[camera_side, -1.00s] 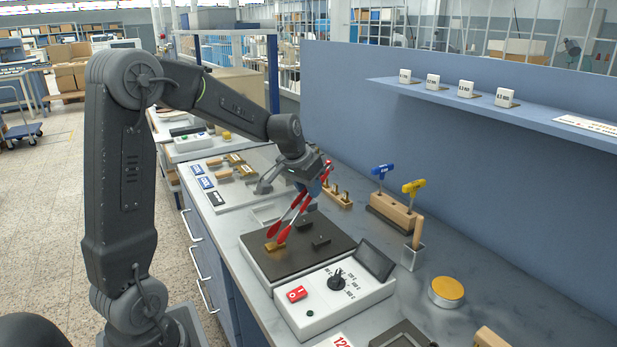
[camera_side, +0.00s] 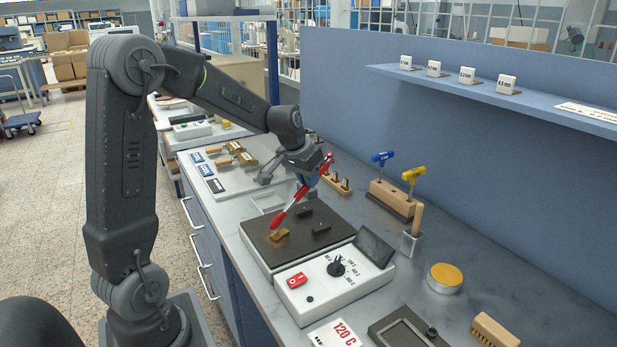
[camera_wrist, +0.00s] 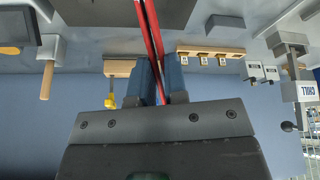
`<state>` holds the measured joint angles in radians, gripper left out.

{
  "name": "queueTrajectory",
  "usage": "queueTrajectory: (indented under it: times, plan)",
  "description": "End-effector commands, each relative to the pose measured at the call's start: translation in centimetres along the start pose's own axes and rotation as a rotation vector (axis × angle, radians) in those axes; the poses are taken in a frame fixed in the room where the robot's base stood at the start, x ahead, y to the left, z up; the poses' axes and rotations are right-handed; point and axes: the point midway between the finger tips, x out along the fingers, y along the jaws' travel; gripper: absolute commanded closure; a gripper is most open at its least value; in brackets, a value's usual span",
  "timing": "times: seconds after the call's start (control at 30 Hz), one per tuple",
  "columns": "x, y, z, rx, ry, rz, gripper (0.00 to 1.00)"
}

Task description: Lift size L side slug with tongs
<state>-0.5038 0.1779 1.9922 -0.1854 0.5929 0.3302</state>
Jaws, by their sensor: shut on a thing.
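My gripper (camera_side: 313,178) is shut on the red tongs (camera_side: 290,207), and its blue fingers hold their red arms in the wrist view (camera_wrist: 158,80). The tongs slope down left over the dark hot plate (camera_side: 325,245). Their red ends are close together at a small brass slug (camera_side: 279,236) on the plate's left part. I cannot tell whether the tips grip the slug or whether it is clear of the plate. Two dark slugs, one behind (camera_side: 304,212) and one to the right (camera_side: 321,229), sit on the plate. The tong tips are out of the wrist view.
A white control box (camera_side: 335,280) with a red switch stands in front of the plate. A wooden rack (camera_side: 395,200) with blue and yellow T-handles stands to the right. A round gold-topped pad (camera_side: 445,277) lies further right. A blue panel (camera_side: 420,130) stands behind.

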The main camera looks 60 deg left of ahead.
Motion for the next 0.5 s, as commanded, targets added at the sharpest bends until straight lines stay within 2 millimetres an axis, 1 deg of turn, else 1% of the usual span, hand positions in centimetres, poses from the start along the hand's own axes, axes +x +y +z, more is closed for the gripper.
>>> queueTrajectory:
  times: [0.17,0.5]
  plan:
    - [-0.5,0.0,-0.3,0.001,0.003,0.0,1.0]
    - [-4.0,0.1,-1.8,0.0,0.005,0.0,1.0]
